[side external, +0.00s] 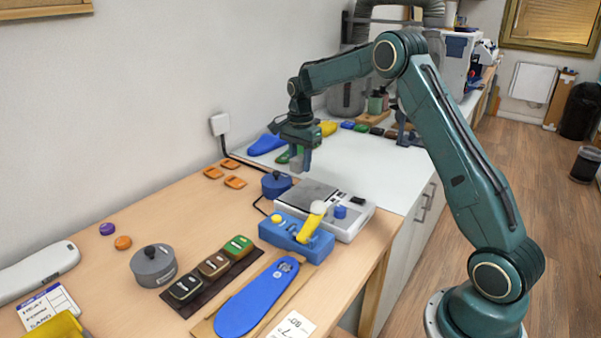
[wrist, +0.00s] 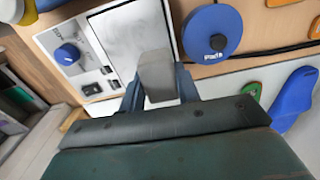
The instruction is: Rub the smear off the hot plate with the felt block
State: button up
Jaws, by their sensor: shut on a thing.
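The hot plate (side external: 352,222) is a white unit with a grey square plate, a blue knob and a black switch. It also shows at the upper left in the wrist view (wrist: 88,62). My gripper (side external: 300,158) is shut on the grey felt block (wrist: 157,76), which also shows between the fingers in the side view (side external: 296,165). The block hangs above the far part of the plate, apparently clear of it. In the wrist view the block covers part of the plate. I cannot make out a smear on the visible grey surface.
A blue round lidded pot (side external: 275,185) stands close behind the plate. A blue block with a yellow lever (side external: 296,236) sits in front of it. A blue insole (side external: 256,298), a row of stamped blocks (side external: 213,265) and a grey pot (side external: 153,264) lie nearer. The white bench beyond is partly clear.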

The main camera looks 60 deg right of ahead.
jog(key=shift+r, duration=1.15)
